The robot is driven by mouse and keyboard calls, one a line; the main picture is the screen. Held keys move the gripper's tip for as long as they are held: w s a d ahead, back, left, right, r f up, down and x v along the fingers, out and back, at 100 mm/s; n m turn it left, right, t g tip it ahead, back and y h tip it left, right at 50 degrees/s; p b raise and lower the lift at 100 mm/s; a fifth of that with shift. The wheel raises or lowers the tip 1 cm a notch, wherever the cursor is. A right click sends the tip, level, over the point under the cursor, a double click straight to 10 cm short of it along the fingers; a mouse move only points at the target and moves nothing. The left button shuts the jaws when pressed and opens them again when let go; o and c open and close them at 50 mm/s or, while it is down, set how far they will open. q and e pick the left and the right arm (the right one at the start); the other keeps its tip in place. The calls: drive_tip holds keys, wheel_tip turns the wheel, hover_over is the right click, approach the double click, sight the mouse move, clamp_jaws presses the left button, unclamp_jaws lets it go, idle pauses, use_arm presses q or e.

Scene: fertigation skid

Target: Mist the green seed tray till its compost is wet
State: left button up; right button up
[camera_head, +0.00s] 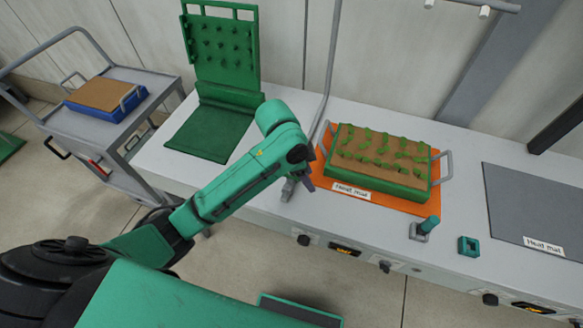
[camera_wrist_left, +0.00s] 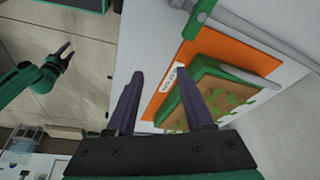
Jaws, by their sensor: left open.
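The green seed tray (camera_head: 376,186) holds light brown, dry-looking compost (camera_head: 375,152) with rows of small green seedlings. It has grey handles at both ends and lies on an orange mat (camera_head: 400,204) with a white label. My left gripper (camera_head: 297,184) is just left of the tray's left end, above the counter, and partly hides the mat's corner. In the left wrist view the left gripper (camera_wrist_left: 160,74) is open with nothing between its fingers, and the tray (camera_wrist_left: 240,75) is beyond the right finger. My right gripper (camera_wrist_left: 62,50) shows there over the floor; its jaws are unclear.
A green-handled lever (camera_head: 427,228) and a teal block (camera_head: 468,246) are at the counter's front. A grey labelled mat (camera_head: 540,210) is bare at right. Nozzles (camera_head: 483,12) hang overhead. A green pegged board (camera_head: 222,50) stands at left; a cart (camera_head: 125,130) holds a blue tray (camera_head: 108,102).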

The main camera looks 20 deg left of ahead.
use_arm(q)
drive_tip(key=w+a+r+m+g+y, duration=0.2)
drive_tip(key=w+a+r+m+y, duration=0.25)
drive_tip(key=r, duration=0.45)
drive_tip(key=h+p, duration=0.1)
drive_tip(key=p, duration=0.2)
approach(290, 177)
drive_tip(key=shift+m, duration=0.35)
drive_tip(key=f, duration=0.6)
drive_tip(key=shift+w+a+f, duration=0.2)
drive_tip(key=shift+w+f, duration=0.05)
drive_tip(key=shift+w, duration=0.05)
drive_tip(key=shift+f, duration=0.6)
clamp_jaws()
use_arm(e)
drive_tip(key=r, duration=0.2)
drive_tip(key=shift+w+a+r, duration=0.15)
drive_tip(key=shift+a+r, duration=0.25)
